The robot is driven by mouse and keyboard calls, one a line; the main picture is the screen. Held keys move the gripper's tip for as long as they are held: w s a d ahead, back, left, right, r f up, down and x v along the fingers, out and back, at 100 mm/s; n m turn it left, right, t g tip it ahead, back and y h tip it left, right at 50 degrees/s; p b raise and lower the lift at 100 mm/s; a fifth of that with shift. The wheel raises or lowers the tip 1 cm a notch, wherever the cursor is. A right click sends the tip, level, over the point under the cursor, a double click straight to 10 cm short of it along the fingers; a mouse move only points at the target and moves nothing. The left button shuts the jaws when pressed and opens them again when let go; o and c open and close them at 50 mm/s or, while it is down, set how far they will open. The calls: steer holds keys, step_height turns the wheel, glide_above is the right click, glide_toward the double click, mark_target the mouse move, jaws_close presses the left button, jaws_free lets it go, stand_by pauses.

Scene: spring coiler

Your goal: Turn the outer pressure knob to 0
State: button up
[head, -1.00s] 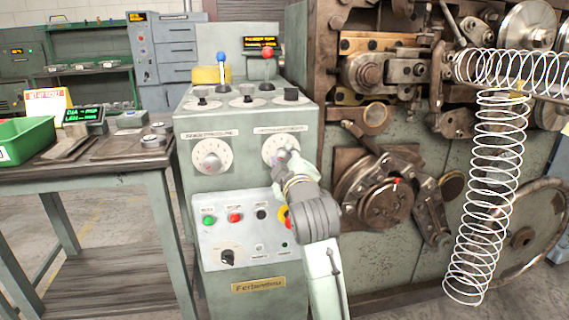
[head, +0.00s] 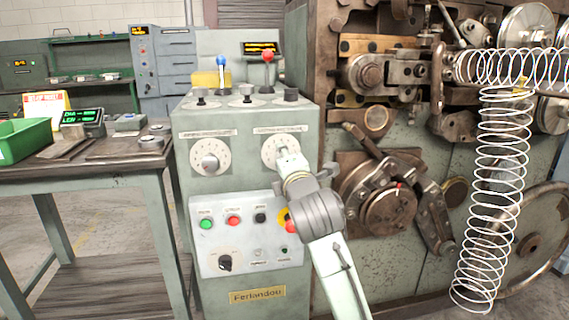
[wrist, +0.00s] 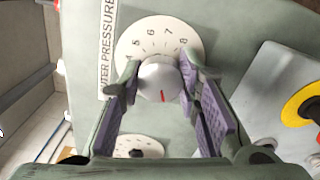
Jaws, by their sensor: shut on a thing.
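The outer pressure knob is a round white knob (wrist: 157,84) on a white numbered dial (wrist: 150,32), with part of its label (wrist: 106,48) beside it in the wrist view. A red mark on the knob points down in that view, away from the visible figures 5 to 8; the figure it faces is hidden. My gripper (wrist: 158,80) is shut on the knob, with one finger on each side. In the head view the outer pressure dial (head: 276,147) is the right one on the panel; my gripper (head: 286,158) covers its knob.
The inner pressure knob (head: 209,161) is to the left on the same panel. Push buttons (head: 233,221) and a black selector (head: 225,262) lie below. A coiling machine (head: 390,200) stands close on the right. A table (head: 100,170) is on the left.

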steer(key=shift+n, duration=0.6)
steer(key=o, duration=1.1)
steer(key=shift+o, duration=0.2)
steer(key=shift+s, duration=0.1)
steer(key=s+d, duration=0.2)
steer(key=s, duration=0.9)
steer(key=shift+s+d, duration=0.2)
steer(key=shift+s, duration=0.1)
